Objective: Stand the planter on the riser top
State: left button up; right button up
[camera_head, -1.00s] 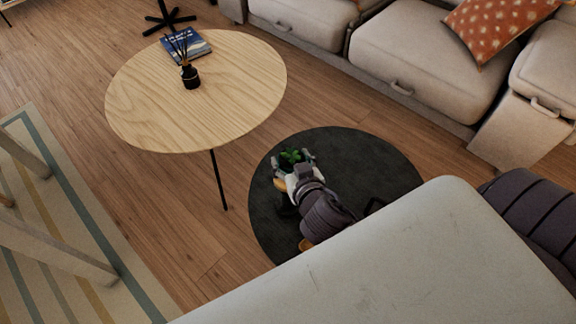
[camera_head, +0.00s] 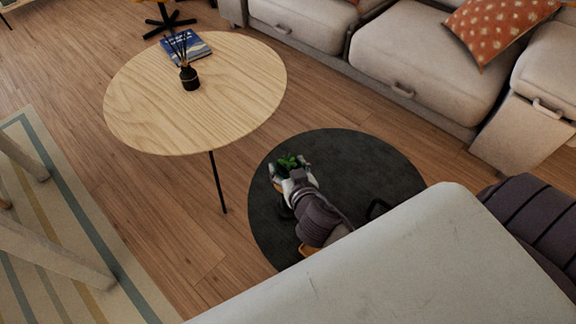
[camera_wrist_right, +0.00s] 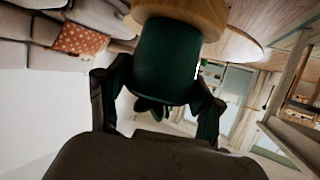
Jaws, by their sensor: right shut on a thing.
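The planter shows in the right wrist view as a dark green pot (camera_wrist_right: 168,62), with its leaves below it in that upside-down picture. In the head view its green plant (camera_head: 288,163) shows above my right gripper (camera_head: 288,172). My right gripper is shut on the pot, with a finger on each side in the wrist view (camera_wrist_right: 158,103). A round wooden top (camera_wrist_right: 185,12), seemingly the riser top, lies at the pot's base in the wrist view. I cannot tell whether they touch. In the head view my gripper and arm hide most of it. My left gripper is out of view.
A round wooden table (camera_head: 235,100) stands to the left, with a dark diffuser bottle (camera_head: 190,78) and a blue book (camera_head: 184,47). A beige sofa (camera_head: 420,60) runs along the back right.

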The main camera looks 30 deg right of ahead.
jog(key=o, duration=1.3)
jog(key=shift+o, duration=0.2)
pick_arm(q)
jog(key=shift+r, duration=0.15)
pick_arm(e)
jog(key=shift+r, duration=0.1)
jog(key=shift+s+a, duration=0.1)
jog(key=shift+s, duration=0.25)
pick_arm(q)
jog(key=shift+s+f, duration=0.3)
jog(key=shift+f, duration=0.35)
pick_arm(e)
jog(key=v, duration=1.1)
jog(key=shift+r, duration=0.15)
jog(key=shift+s, duration=0.1)
